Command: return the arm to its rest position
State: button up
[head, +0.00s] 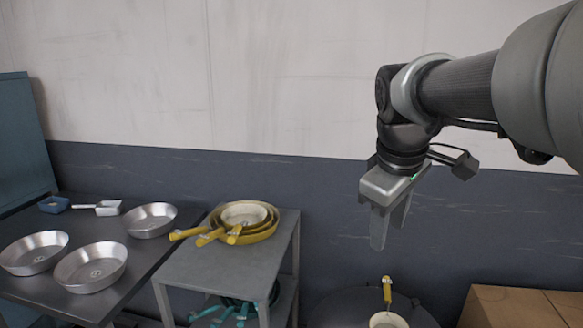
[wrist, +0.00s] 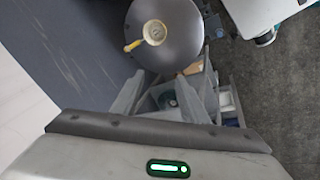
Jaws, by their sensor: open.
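My gripper (head: 389,232) hangs from my arm at the right of the head view, pointing down, with its two fingers apart and nothing between them. It is in the air, above and clear of a dark round table (head: 340,305). A small cream pan (head: 386,321) with a yellow handle is on that table, partly cut off by the frame's lower edge. In the wrist view, my gripper (wrist: 168,95) shows two spread fingers. The same pan (wrist: 155,33) lies on the round table (wrist: 185,42) beyond the fingertips.
A grey cart (head: 185,270) holds a stack of yellow-handled pans (head: 243,219), with teal-handled pans (head: 237,308) on its lower shelf. A dark table (head: 140,258) at left holds several metal pans (head: 92,267). A cardboard box (head: 515,308) stands at lower right. A wall runs behind.

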jog(key=s+a+f+m+t+y, duration=0.1)
jog(key=s+f+m, duration=0.25)
jog(key=s, duration=0.45)
jog(key=s+a+f+m+t, duration=0.1)
jog(key=s+a+f+m, duration=0.15)
jog(key=s+m, duration=0.35)
notch_tip(320, 180, up, 11)
jog(key=s+n+p, duration=0.1)
jog(key=p, duration=1.1)
jog(key=shift+s+d+r+p, duration=0.2)
jog(key=shift+s+d+p, duration=0.1)
jog(key=shift+s+p, duration=0.1)
